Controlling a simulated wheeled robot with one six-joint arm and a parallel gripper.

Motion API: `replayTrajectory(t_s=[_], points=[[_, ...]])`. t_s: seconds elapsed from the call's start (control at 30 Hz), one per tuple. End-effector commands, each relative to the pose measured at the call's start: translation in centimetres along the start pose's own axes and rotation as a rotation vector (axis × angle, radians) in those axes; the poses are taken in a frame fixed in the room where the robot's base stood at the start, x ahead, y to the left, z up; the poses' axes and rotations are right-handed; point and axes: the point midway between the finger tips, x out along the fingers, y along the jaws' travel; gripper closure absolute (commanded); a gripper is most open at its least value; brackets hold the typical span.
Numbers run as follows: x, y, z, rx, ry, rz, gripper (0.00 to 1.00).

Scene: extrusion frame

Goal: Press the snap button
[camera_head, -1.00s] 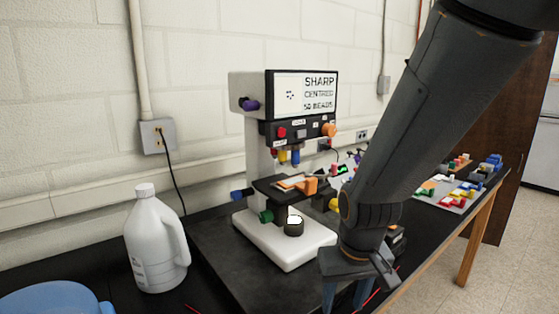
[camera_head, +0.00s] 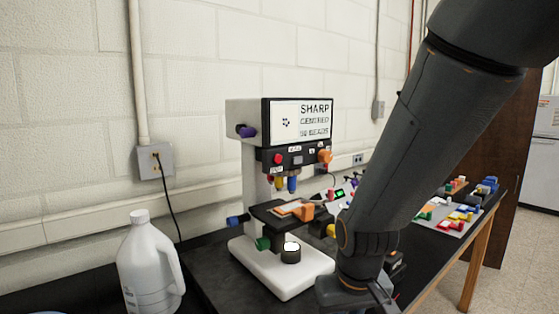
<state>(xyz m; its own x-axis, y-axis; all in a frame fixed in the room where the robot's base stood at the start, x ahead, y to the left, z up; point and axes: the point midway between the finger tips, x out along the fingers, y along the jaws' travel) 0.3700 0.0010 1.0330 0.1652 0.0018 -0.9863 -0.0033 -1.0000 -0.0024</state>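A white microscope-like machine (camera_head: 242,166) stands on the black bench, with a screen (camera_head: 299,122) reading "SHARP", "CENTRED" and a line about beads. Below the screen is a black panel (camera_head: 286,169) with a red button (camera_head: 277,159), a grey button (camera_head: 298,160) and an orange knob (camera_head: 325,156). Small white labels sit by the controls, too small to read surely, so I cannot tell which is the snap button. My gripper (camera_head: 345,292) is at the bottom edge, right of and lower than the machine. Its fingers are cut off by the frame.
A white jug (camera_head: 147,265) stands left of the machine. A stage (camera_head: 278,213) with an orange clip (camera_head: 307,211) juts out below the lenses. A tray with coloured blocks (camera_head: 458,217) lies farther right on the bench. A wall outlet with a cord (camera_head: 154,162) is behind.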

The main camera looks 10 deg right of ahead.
Motion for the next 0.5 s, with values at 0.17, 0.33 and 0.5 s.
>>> replayTrajectory(t_s=[0.17, 0.33, 0.5], points=[[0.0, 0.0, 0.0, 0.0, 0.0, 0.0, 1.0], [0.0, 0.0, 0.0, 0.0, 0.0, 0.0, 1.0], [0.0, 0.0, 0.0, 0.0, 0.0, 0.0, 1.0]])
